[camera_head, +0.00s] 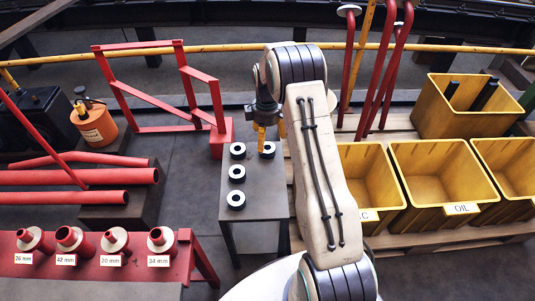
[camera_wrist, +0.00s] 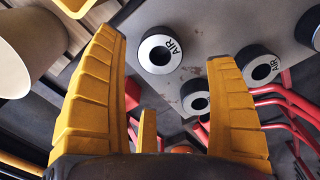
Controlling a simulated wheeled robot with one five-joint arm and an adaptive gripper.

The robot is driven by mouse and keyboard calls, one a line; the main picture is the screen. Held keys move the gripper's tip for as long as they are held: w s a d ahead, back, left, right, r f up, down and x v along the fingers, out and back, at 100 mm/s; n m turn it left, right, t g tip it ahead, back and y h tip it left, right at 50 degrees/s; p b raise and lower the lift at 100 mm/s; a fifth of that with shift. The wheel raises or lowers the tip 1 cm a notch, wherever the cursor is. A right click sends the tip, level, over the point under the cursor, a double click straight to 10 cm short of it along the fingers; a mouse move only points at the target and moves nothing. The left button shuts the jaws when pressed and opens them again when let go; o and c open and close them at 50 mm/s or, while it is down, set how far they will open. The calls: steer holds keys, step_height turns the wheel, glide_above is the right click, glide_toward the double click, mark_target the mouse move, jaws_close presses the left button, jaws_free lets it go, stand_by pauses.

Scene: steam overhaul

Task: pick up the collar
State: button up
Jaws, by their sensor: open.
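Several black collars with white ring faces and dark centre holes lie on a small grey table (camera_head: 258,205). One collar (camera_head: 267,150) is at the table's back right, partly behind a finger; others are at the back left (camera_head: 238,150), middle left (camera_head: 236,171) and front left (camera_head: 236,200). My gripper (camera_head: 268,134) is open, yellow-fingered, and above the back-right collar in the head view. In the wrist view a collar marked AIR (camera_wrist: 160,54) shows between the fingertips, with nothing held. Two more collars (camera_wrist: 195,97) (camera_wrist: 261,66) lie to its right, and another is cut by the right edge.
Yellow bins (camera_head: 430,160) stand to the right, one labelled OIL. A red frame (camera_head: 220,137) is behind left. Red pipes (camera_head: 70,177) lie at left, and a red bench (camera_head: 90,272) bears several flanged fittings with size labels. The table's front right is clear.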

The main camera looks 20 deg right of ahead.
mark_target(267, 149)
steer(key=shift+s+f+b, duration=0.1)
steer(key=shift+f+b, duration=0.9)
steer(key=shift+f, duration=2.3)
steer(key=c, duration=1.2)
steer(key=shift+r, duration=0.1)
steer(key=shift+c, duration=0.7)
steer(key=shift+r, duration=0.1)
